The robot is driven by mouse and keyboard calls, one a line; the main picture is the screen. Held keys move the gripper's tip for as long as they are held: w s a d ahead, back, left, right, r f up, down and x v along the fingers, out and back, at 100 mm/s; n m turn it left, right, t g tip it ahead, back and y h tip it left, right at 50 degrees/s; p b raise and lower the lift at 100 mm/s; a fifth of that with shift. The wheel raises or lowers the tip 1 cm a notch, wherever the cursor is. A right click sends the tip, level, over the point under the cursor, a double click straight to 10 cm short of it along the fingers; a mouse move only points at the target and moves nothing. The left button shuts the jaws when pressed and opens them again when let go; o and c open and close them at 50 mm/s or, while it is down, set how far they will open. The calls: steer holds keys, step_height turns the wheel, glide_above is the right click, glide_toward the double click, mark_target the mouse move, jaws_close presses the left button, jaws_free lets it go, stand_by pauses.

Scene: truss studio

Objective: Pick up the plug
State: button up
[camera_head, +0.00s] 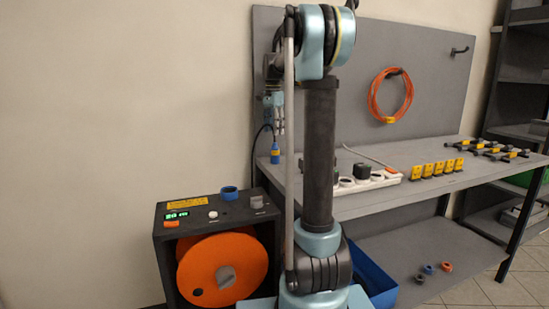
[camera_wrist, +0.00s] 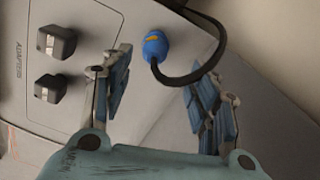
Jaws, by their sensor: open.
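The plug is blue with a small orange mark and a black cable. In the wrist view the plug (camera_wrist: 155,47) lies ahead of the fingertips, between the lines of the two fingers, and its cable curves to the right. In the head view the plug (camera_head: 275,155) is at the left end of the grey workbench, with its cable looping on its left. My gripper (camera_head: 273,108) hangs above it, pointing down. In the wrist view my gripper (camera_wrist: 158,78) is open, with nothing between its blue-padded fingers.
Two dark adapter blocks (camera_wrist: 55,42) sit left of the plug on a labelled light surface. A power strip (camera_head: 375,180) and several yellow items (camera_head: 437,168) stand on the workbench (camera_head: 400,197). A box with an orange reel (camera_head: 222,268) stands front left.

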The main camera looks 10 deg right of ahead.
mark_target(275, 147)
steer(key=f, duration=0.3)
steer(key=shift+d+f, duration=0.2)
steer(key=shift+f, duration=0.15)
steer(key=shift+s+d+f, duration=0.1)
steer(key=shift+s+f, duration=0.05)
steer(key=shift+f, duration=1.3)
steer(key=shift+s+d+f, duration=0.1)
steer(key=shift+f, duration=1.35)
steer(key=shift+a, duration=0.1)
steer(key=c, duration=1.2)
